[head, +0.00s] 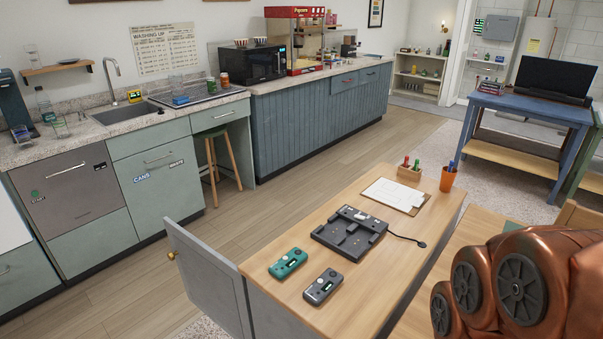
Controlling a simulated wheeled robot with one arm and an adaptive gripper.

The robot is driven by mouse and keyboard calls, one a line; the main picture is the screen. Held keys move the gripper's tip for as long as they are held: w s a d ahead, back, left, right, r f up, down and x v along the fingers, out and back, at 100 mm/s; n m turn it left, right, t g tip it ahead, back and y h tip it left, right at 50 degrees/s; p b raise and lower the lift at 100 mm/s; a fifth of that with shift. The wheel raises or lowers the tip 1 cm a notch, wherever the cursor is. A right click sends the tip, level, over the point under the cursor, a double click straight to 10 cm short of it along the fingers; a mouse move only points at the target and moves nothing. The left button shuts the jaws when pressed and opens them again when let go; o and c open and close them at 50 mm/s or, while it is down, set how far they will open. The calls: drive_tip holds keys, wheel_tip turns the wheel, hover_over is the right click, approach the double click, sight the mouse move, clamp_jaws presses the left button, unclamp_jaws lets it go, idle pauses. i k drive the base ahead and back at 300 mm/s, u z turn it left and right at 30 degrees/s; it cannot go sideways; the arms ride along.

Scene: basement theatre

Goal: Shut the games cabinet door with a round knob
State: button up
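The games cabinet (290,315) is a grey unit with a light wood top, in the lower middle of the head view. Its grey door (212,285) stands open, swung out to the left from the cabinet's near left corner. A small round brass knob (171,256) sits on the door's far left edge, on the outer side. The door's lower part is cut off by the frame. My copper-coloured arm fills the lower right corner, to the right of the cabinet. My gripper is not in view.
Bare wooden floor (145,290) lies left of the door, before the kitchen counter (165,180).

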sight(215, 285)
drive_tip(key=k, duration=0.6)
drive_tip(key=u, duration=0.9)
drive_tip(key=i, duration=0.9)
drive_tip(key=u, duration=1.25)
drive_tip(key=i, duration=1.7)
drive_tip(key=u, duration=0.05)
